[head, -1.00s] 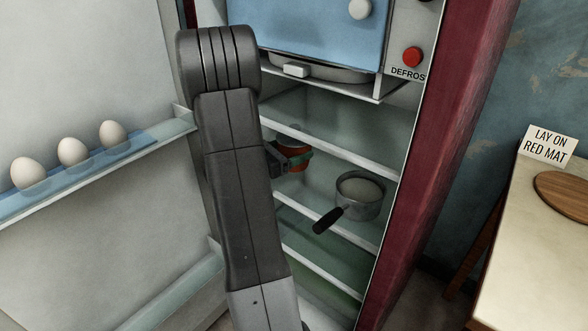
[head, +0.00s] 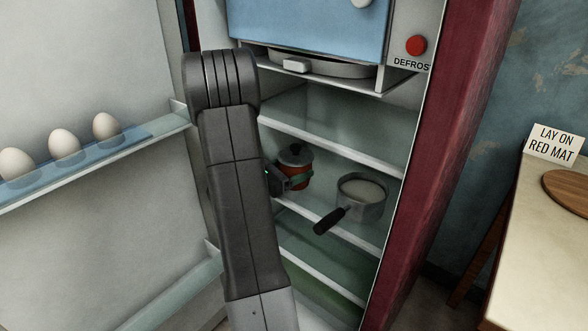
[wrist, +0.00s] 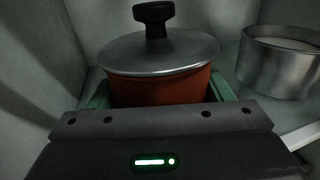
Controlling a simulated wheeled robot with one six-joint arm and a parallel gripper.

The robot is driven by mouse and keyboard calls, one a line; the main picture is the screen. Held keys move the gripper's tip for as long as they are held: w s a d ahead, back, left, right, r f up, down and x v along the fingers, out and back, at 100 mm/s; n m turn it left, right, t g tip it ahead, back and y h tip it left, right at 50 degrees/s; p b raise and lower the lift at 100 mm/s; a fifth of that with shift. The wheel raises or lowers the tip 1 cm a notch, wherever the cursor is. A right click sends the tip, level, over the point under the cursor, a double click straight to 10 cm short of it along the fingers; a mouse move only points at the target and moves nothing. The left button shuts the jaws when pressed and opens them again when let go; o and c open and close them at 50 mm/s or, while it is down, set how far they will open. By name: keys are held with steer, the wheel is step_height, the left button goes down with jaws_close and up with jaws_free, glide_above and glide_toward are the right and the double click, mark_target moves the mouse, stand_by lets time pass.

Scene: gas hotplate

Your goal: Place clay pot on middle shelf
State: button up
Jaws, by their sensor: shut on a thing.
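The clay pot (head: 296,172) is orange-brown with a grey metal lid and a dark knob. It is upright inside the open fridge, at the shelf that also bears a saucepan. My gripper (head: 284,182) is shut on the clay pot, with green fingers on both sides of it in the wrist view (wrist: 160,92). The pot's lid (wrist: 158,50) is on and level. The middle shelf (head: 318,217) shows its white front edge below the pot. The pot's base is hidden by my gripper, so I cannot tell whether it touches the shelf.
A metal saucepan (head: 361,197) with a dark handle jutting forward stands right of the pot, apart from it. An upper shelf (head: 335,146) lies above. The open door (head: 90,215) at left holds several eggs (head: 64,143). The fridge's right wall (head: 420,150) bounds the space.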

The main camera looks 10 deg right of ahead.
steer(key=o, duration=2)
steer(key=shift+r, duration=0.1)
steer(key=shift+p+v, duration=1.25)
steer(key=shift+v, duration=2.5)
